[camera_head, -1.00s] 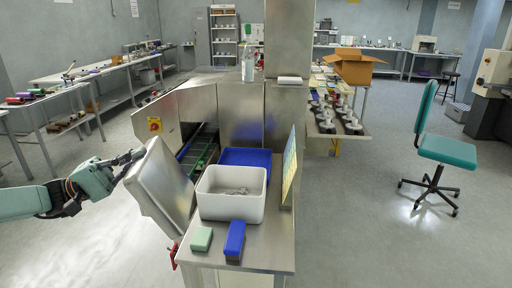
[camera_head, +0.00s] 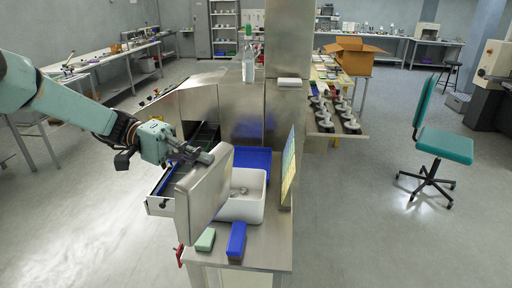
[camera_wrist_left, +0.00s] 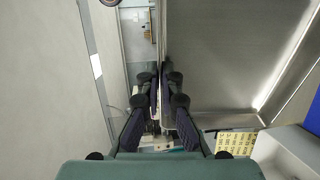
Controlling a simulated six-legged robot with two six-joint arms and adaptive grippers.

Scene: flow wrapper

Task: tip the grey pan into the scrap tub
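The grey pan (camera_head: 203,198) is held on edge, steeply tilted, beside and partly over the left side of the white scrap tub (camera_head: 244,209). My left gripper (camera_head: 203,156) is shut on the pan's upper rim. In the left wrist view the fingers (camera_wrist_left: 161,112) close on the pan's edge, and its bare metal face (camera_wrist_left: 225,55) fills the upper right. The tub stands on the steel table, with a few small grey pieces (camera_head: 240,190) visible inside. The pan hides the tub's left part. My right gripper is not in view.
A blue tray (camera_head: 253,158) sits behind the tub and a yellowish upright panel (camera_head: 289,170) stands to its right. A green block (camera_head: 205,240) and a blue block (camera_head: 236,239) lie in front. The steel machine (camera_head: 235,110) rises behind.

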